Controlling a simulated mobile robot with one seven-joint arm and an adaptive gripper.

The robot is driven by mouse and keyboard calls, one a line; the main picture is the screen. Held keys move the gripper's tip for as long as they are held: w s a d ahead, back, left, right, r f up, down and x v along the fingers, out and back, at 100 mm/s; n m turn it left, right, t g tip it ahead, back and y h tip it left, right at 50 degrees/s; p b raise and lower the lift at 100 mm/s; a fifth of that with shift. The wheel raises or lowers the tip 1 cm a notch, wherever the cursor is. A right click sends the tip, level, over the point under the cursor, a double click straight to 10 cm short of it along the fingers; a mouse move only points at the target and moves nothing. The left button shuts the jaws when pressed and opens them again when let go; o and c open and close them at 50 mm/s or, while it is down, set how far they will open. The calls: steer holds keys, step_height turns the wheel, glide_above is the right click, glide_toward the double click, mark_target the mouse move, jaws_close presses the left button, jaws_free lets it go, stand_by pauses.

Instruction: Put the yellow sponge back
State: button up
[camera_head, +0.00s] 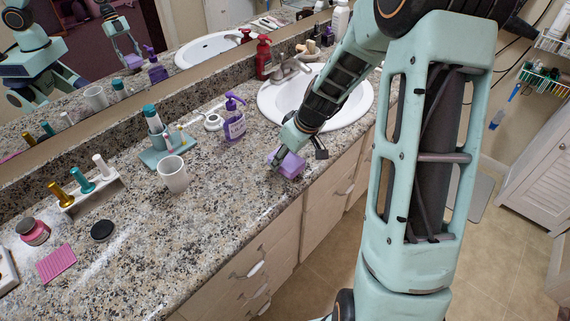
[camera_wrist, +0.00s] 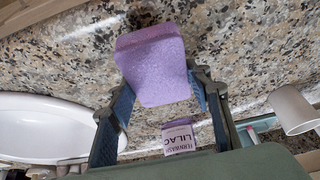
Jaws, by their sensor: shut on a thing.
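No yellow sponge shows in either view. My gripper (camera_head: 277,159) is shut on a purple sponge-like block (camera_head: 290,164), near the counter's front edge and in front of the sink. In the wrist view the purple block (camera_wrist: 153,62) sits between my two fingers, its far end sticking out past them. Whether the block touches the counter or hangs just above it, I cannot tell.
The granite counter (camera_head: 215,205) holds a purple pump bottle (camera_head: 234,118), a white cup (camera_head: 173,174), a teal toothbrush stand (camera_head: 160,150), a white bottle rack (camera_head: 90,198), a black disc (camera_head: 102,230) and a pink ribbed pad (camera_head: 56,263). The sink (camera_head: 350,100) lies behind my gripper.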

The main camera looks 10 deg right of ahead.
steer(key=shift+f+b, duration=0.4)
steer(key=shift+f, duration=0.85)
steer(key=shift+s, duration=0.1)
steer(key=shift+f, duration=0.2)
steer(key=o, duration=1.1)
steer(key=shift+r, duration=0.2)
steer(key=shift+r, duration=0.2)
steer(key=p+v, duration=0.1)
steer(key=v, duration=1)
steer(key=shift+s+d+r, duration=0.1)
steer(key=shift+r, duration=0.2)
